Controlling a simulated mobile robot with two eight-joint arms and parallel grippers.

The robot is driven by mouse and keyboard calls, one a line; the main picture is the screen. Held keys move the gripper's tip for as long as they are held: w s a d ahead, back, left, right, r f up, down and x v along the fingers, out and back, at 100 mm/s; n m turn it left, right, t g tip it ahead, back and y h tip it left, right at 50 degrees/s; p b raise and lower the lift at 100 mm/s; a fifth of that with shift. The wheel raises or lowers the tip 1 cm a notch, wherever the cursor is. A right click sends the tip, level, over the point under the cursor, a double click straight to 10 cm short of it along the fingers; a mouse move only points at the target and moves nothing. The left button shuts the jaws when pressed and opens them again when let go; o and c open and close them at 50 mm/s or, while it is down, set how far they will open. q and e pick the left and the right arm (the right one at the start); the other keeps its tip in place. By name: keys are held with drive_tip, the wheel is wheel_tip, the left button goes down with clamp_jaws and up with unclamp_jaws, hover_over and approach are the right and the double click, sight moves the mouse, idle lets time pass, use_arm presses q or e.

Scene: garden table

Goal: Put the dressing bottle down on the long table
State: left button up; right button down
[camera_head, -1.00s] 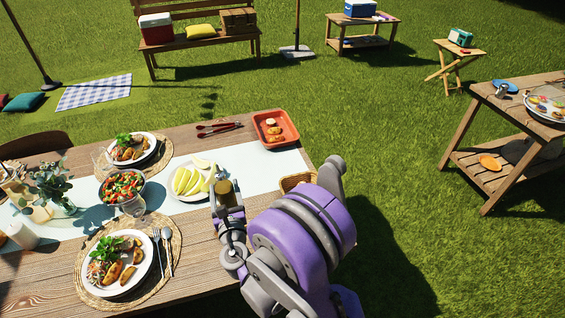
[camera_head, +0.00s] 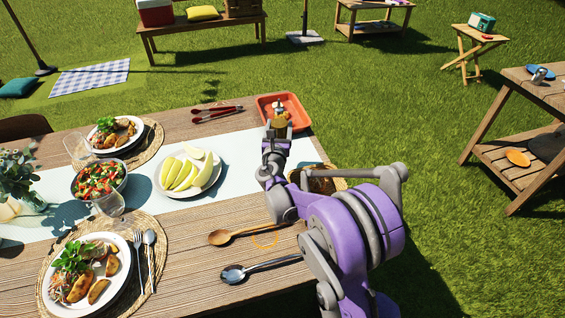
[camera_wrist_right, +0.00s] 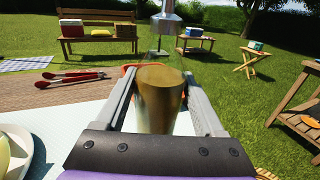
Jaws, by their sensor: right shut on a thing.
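The dressing bottle (camera_wrist_right: 160,98) is golden-brown with a metal top and stands upright between the fingers of my right gripper (camera_wrist_right: 160,82), which is shut on it. In the head view the bottle (camera_head: 281,117) shows small above my right gripper (camera_head: 277,130), in front of the red tray. The arm hides part of it. The long wooden table (camera_head: 190,262) lies below, with a pale runner (camera_head: 235,160). I cannot tell whether the bottle's base touches the table. My left gripper is not in view.
The red tray (camera_head: 302,122) overlaps the bottle at the table's far right corner. Red tongs (camera_head: 215,115) and a plate of melon slices (camera_head: 188,173) are to the left. A wooden spoon (camera_head: 240,234) and a dark spoon (camera_head: 255,268) lie nearer. Bare runner shows left of the gripper.

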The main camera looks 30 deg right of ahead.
drive_tip(key=shift+w+d, duration=0.1)
drive_tip(key=shift+d, duration=0.5)
wheel_tip(320, 180, down, 10)
drive_tip(key=shift+r+b, duration=0.25)
drive_tip(key=shift+b, duration=0.2)
drive_tip(key=shift+f, duration=0.1)
unclamp_jaws()
drive_tip(key=shift+s+a+r, duration=0.2)
drive_tip(key=b+v, duration=0.1)
drive_tip(key=v, duration=1)
drive_tip(key=shift+s+a, duration=0.15)
